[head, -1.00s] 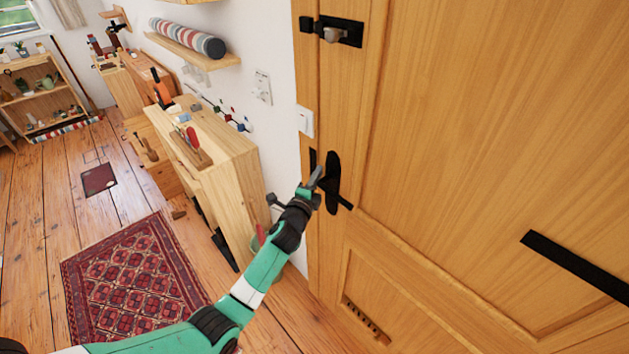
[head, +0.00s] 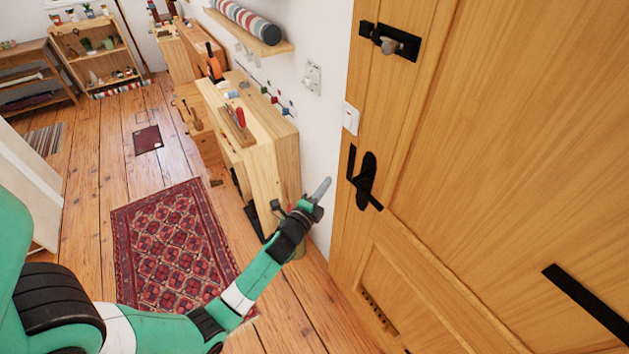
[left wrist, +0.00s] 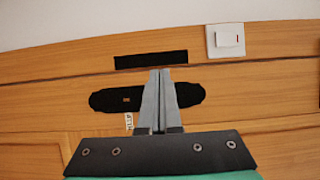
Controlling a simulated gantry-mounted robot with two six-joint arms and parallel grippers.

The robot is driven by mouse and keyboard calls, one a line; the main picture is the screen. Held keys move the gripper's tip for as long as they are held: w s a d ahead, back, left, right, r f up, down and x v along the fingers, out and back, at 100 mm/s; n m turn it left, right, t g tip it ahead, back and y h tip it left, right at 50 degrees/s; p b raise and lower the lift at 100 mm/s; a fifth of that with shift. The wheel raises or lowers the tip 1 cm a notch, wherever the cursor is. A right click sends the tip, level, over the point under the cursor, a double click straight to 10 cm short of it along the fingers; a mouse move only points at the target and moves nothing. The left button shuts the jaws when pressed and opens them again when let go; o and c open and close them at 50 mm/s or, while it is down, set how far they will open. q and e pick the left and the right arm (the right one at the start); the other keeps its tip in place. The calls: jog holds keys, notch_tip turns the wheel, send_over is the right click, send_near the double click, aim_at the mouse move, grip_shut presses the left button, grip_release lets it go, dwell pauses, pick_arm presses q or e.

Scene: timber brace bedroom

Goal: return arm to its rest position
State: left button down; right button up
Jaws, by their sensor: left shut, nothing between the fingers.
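My left arm (head: 262,272), green with black joints and a white band, reaches in from the lower left of the head view. Its gripper (head: 320,188) is shut and empty, in the air left of the wooden door (head: 480,130). It stands apart from the black door handle plate (head: 366,182). In the left wrist view the two grey fingers (left wrist: 159,85) lie together, in front of the black plate (left wrist: 103,100), and hide part of it. My right gripper is in neither view.
A wooden cabinet (head: 275,165) with tools on top stands along the wall, close to my left gripper. A rolled striped textile lies on a shelf (head: 262,42) above. A light switch (head: 351,118) is beside the door. A red patterned rug (head: 175,240) covers open floor.

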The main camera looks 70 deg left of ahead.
pick_arm(q)
jog(key=s, duration=0.3)
jog(key=shift+s+d+p, duration=0.15)
jog(key=shift+p, duration=0.25)
